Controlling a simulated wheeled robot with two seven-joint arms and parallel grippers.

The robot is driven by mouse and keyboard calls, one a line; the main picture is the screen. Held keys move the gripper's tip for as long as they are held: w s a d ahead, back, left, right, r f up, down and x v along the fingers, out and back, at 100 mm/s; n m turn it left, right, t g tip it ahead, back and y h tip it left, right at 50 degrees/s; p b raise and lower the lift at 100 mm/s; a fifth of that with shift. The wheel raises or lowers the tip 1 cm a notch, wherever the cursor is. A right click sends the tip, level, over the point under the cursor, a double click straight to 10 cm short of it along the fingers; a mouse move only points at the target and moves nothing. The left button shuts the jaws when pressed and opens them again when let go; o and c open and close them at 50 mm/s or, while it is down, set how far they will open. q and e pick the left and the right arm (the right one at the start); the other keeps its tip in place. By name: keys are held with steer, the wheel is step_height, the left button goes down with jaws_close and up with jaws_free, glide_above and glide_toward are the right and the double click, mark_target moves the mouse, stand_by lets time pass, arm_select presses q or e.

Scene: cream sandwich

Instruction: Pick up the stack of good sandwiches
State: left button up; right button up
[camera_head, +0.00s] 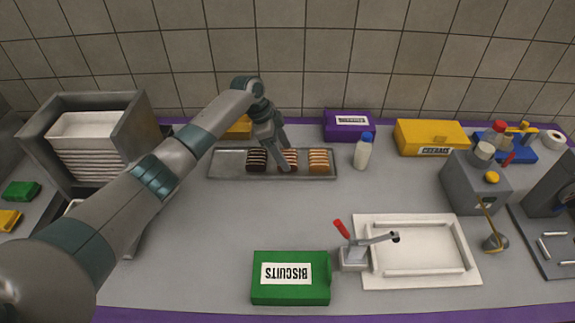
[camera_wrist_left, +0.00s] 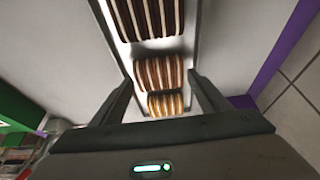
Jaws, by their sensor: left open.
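Three striped sandwich stacks sit in a row on a grey metal tray (camera_head: 225,165) by the back wall. The left stack (camera_head: 256,161) is dark brown with white, the middle stack (camera_head: 291,155) is reddish brown, and the right stack (camera_head: 318,160) is golden. I cannot tell which is the good one. My left gripper (camera_head: 283,165) is open and points down at the middle stack, partly covering it. In the left wrist view, the fingers flank the middle stack (camera_wrist_left: 158,72) and the golden stack (camera_wrist_left: 165,104) beyond, with the dark stack (camera_wrist_left: 150,18) at the top. My right gripper is out of view.
A purple box (camera_head: 349,126), a milk bottle (camera_head: 363,151) and a yellow box (camera_head: 430,137) stand right of the tray. A green biscuits box (camera_head: 291,278) and a white tray (camera_head: 418,250) with a red-handled device (camera_head: 352,254) are nearer. The counter before the metal tray is clear.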

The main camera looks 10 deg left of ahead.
arm_select(q)
steer(key=shift+d+f, duration=0.15)
steer(key=shift+f, duration=0.3)
steer(key=shift+c, duration=0.6)
steer(key=c, duration=0.7)
steer(key=shift+r, duration=0.15)
